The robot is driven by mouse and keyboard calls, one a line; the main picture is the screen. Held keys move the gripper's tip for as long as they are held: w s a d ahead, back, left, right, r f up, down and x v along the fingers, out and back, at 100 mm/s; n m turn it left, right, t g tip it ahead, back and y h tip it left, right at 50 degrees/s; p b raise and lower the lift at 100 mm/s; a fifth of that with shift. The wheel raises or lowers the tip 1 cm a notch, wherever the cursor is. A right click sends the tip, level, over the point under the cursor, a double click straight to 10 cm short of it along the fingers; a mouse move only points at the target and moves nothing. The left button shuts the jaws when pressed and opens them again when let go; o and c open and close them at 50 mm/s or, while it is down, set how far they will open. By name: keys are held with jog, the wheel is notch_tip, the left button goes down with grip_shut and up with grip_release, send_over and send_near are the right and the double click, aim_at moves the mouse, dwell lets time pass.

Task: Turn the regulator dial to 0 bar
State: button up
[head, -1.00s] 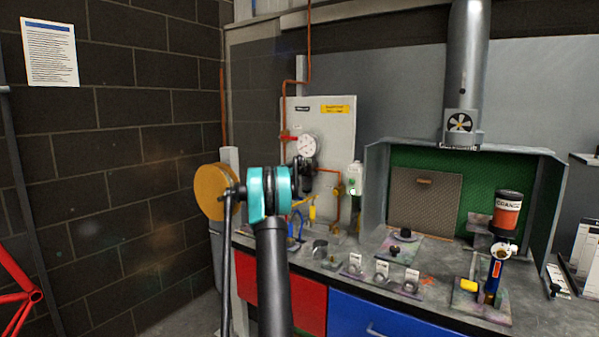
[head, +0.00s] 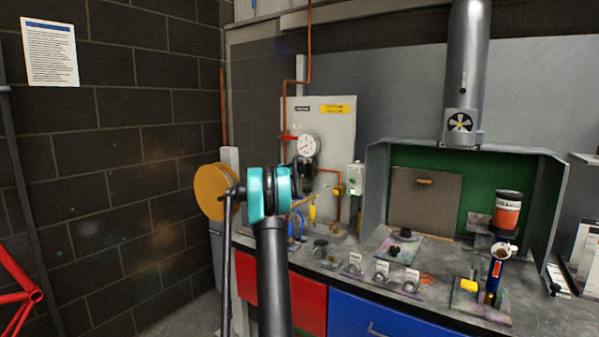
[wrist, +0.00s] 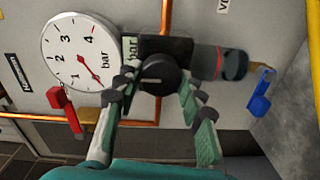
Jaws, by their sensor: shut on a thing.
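The regulator dial (wrist: 156,76) is a round black knob with a pale line on its face, near the middle of the wrist view. My gripper (wrist: 155,82) is around it, with a finger on either side, shut on it. The white pressure gauge (wrist: 85,50) beside it is marked 1 to 4 and bar; it looks turned in this view.
A red valve handle (wrist: 62,98) is close to the left finger, by copper pipe. A clear bowl with a blue tip (wrist: 262,93) is at the right. In the head view, a bench (head: 345,265) holds several small items, and a spray booth (head: 548,185) stands at right.

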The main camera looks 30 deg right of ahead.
jog(key=o, duration=1.2)
jog(key=shift+c, duration=0.2)
jog(key=shift+a, duration=0.15)
jog(key=v, duration=1.2)
jog(key=s+a+f+m+y, duration=0.1)
jog(key=s+a+f+y, duration=0.3)
jog(key=s+a+f, duration=0.5)
jog(key=s+a+f+m+g+y, duration=0.1)
jog(key=s+a+f+m+y, duration=0.1)
jog(key=s+a+f+y, duration=0.3)
jog(key=s+a+f, duration=0.4)
jog(key=s+a, duration=0.6)
jog(key=a, duration=0.2)
jog(key=shift+s+g, duration=0.3)
jog(key=shift+s, duration=0.05)
jog(key=s+a+f+y, duration=0.2)
jog(key=s+a+f, duration=0.3)
jog(key=s+a, duration=0.1)
jog(key=s+a+f+y, duration=0.3)
jog(key=s+a+f, duration=0.2)
jog(key=s+a, duration=0.2)
jog(key=s+a+f+g+y, duration=0.1)
jog(key=s+a+f, duration=0.4)
jog(key=s, duration=0.5)
jog(key=shift+s+a+y, duration=0.15)
jog(key=shift+a+y, duration=0.55)
jog(key=shift+a, duration=0.45)
jog(key=shift+c, duration=0.5)
